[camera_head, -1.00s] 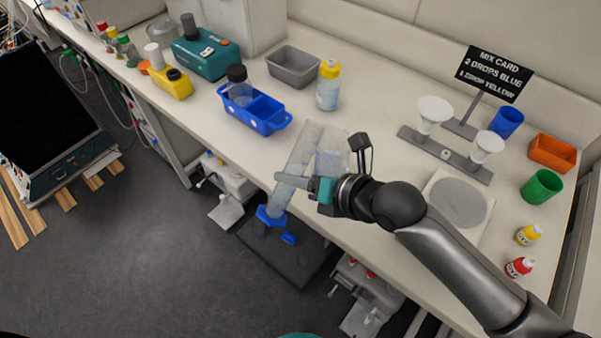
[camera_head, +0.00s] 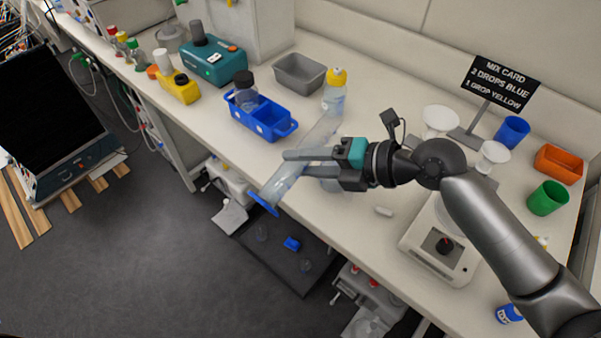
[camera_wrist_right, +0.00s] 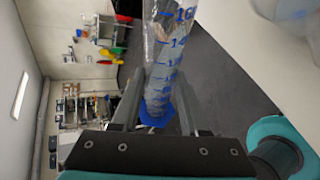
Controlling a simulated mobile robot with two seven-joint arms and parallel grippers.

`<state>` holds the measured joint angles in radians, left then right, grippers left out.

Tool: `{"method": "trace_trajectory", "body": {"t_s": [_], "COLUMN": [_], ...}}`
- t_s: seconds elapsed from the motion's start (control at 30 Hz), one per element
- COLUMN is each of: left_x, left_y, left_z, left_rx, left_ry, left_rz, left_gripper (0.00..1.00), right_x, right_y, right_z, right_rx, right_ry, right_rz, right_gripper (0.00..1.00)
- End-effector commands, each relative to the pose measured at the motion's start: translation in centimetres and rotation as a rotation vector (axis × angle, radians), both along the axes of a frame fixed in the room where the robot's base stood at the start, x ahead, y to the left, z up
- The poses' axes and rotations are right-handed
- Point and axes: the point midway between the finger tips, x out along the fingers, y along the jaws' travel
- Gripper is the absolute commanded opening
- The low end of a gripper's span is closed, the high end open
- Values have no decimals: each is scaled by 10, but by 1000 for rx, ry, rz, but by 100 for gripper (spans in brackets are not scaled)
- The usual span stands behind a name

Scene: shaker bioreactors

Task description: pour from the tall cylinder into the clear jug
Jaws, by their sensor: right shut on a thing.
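The tall clear cylinder (camera_head: 286,185) has a blue foot (camera_head: 263,203) and lies strongly tilted, its mouth up and to the right over the bench, its foot out past the front edge. My right gripper (camera_head: 284,161) is shut on its body. In the right wrist view the cylinder (camera_wrist_right: 163,70) stands between the fingers, with blue graduations showing. The clear jug (camera_head: 328,184) is on the bench near its front edge, mostly hidden behind my right gripper. A clear vessel, probably the jug (camera_wrist_right: 290,12), shows at the top right of the wrist view. My left gripper is not visible.
A yellow-capped bottle (camera_head: 335,95) stands close to the cylinder's mouth. A blue rack (camera_head: 268,118) and a grey tray (camera_head: 299,72) are behind to the left. White funnels (camera_head: 440,118) and a stirrer with a black knob (camera_head: 428,265) stand to the right.

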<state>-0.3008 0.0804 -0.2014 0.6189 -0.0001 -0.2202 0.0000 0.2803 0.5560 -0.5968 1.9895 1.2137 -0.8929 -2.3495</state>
Motion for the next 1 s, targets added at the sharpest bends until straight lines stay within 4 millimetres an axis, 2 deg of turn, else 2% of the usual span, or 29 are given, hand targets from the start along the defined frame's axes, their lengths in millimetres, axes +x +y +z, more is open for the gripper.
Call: {"method": "trace_trajectory", "body": {"t_s": [0.03,0.23,1.0], "left_x": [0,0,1], "left_y": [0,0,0], "left_z": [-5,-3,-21], "left_rx": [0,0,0], "left_ry": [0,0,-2], "left_rz": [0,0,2], "left_gripper": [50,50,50], "right_x": [3,2,6], "right_y": [-2,-1,-5], "right_z": [2,4,19], "right_rx": [14,19,107], "right_ry": [15,23,145], "right_rz": [-2,-1,1], "right_gripper": [0,0,0]}}
